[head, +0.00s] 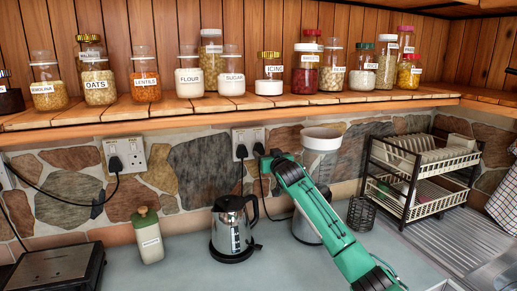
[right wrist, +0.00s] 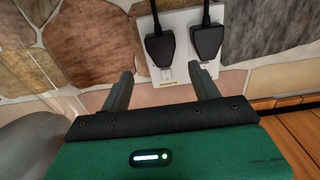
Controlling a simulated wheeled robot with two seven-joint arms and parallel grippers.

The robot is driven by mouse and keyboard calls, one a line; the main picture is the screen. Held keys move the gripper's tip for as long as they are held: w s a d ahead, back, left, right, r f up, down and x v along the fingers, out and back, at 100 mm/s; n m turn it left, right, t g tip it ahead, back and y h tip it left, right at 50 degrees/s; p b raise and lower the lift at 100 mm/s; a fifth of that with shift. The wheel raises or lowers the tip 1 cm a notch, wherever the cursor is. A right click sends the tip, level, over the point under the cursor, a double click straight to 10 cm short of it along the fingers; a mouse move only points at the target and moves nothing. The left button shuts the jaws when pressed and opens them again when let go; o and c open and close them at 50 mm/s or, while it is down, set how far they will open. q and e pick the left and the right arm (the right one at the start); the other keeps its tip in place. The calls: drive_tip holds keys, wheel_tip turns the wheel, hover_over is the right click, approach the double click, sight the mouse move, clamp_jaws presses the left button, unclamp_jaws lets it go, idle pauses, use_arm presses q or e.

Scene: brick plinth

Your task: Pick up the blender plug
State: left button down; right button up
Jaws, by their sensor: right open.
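Two black plugs sit side by side in a white double socket (head: 247,136) on the stone wall. The right one in the head view (head: 259,149) has a cord running down toward the tall white-topped appliance (head: 321,139), probably the blender, so I take it as the blender plug. The other plug (head: 241,152) is just left of it. My right gripper (head: 267,160) is close to the socket, open and empty. The right wrist view looks upside down; there the blender plug (right wrist: 160,48) lies between the lines of the spread fingers (right wrist: 161,82), just beyond their tips. My left gripper is not in view.
A steel kettle (head: 233,228) stands below the socket. The appliance is partly behind my green arm. A wooden shelf (head: 220,106) with several jars overhangs the socket. A dish rack (head: 420,180) stands at the right, and another socket (head: 125,153) with one plug is at the left.

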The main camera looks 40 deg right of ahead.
sight(260, 148)
drive_tip(key=shift+w+d+r, duration=0.1)
drive_tip(key=shift+w+r, duration=0.1)
drive_tip(key=shift+w, duration=0.3)
drive_tip(key=p+x, duration=0.2)
drive_tip(key=x, duration=0.1)
drive_tip(key=shift+f+p, duration=0.1)
drive_tip(key=shift+p, duration=0.2)
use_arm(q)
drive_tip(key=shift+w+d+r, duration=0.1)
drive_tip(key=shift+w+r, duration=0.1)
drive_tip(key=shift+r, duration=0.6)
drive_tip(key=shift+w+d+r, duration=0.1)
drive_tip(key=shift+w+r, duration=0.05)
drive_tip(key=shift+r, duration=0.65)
use_arm(e)
drive_tip(key=shift+x, duration=0.85)
drive_tip(key=shift+f, duration=0.2)
drive_tip(key=c, duration=1.4)
drive_tip(key=shift+o, duration=0.2)
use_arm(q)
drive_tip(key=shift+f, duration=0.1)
use_arm(e)
drive_tip(key=shift+r, duration=0.1)
